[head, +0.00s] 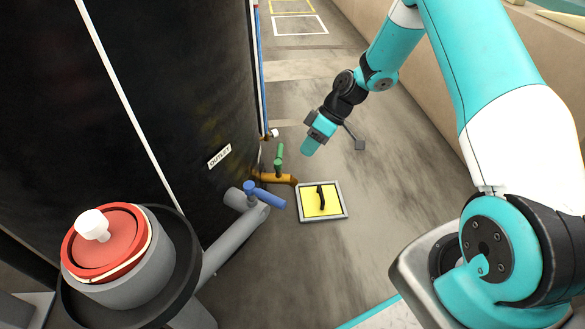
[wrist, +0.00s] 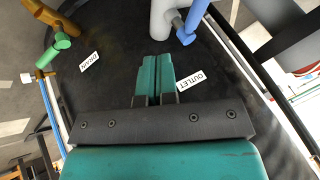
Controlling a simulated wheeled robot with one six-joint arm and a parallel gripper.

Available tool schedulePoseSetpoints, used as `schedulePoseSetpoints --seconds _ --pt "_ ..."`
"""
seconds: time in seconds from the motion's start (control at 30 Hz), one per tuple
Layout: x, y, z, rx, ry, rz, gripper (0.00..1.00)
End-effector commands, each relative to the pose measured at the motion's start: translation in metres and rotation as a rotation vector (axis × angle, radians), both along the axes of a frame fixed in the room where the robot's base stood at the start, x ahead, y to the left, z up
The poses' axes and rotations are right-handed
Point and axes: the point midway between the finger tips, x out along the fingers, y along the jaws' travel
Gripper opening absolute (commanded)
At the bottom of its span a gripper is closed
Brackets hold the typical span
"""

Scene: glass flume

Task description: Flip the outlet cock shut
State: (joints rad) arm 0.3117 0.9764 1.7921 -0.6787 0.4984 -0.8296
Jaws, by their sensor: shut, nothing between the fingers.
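The outlet cock is a blue lever (head: 266,195) on a grey pipe (head: 240,232) low on the dark tank, by the OUTLET label (head: 219,156). In the head view the lever points right and down, roughly along the short pipe stub beneath it. The wrist view shows the blue lever (wrist: 195,20) at the top, beside the grey pipe (wrist: 162,20). My gripper (head: 308,148) is shut and empty, above and to the right of the cock in the head view, apart from it. Its closed teal fingers (wrist: 156,68) point toward the tank in the wrist view.
A green lever (head: 280,156) on a brown pipe (head: 274,178) stands close behind the outlet cock; a DRAIN label (wrist: 90,61) is near it. A yellow framed plate (head: 318,208) with a black handle lies on the floor. A red-lidded grey canister (head: 105,245) is front left.

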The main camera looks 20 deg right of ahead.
Motion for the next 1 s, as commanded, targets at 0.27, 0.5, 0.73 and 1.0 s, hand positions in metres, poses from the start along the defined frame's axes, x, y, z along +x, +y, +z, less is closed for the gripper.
schedulePoseSetpoints --seconds 0.27,0.5,0.73,1.0 --pt "-0.002 0.03 -0.045 0.001 0.004 0.003 0.0" --pt "-0.005 0.06 -0.083 0.0 0.004 0.004 0.0" --pt "-0.024 0.082 -0.08 -0.001 0.002 0.002 0.0" --pt "-0.029 0.086 -0.079 -0.001 0.003 0.001 0.0"
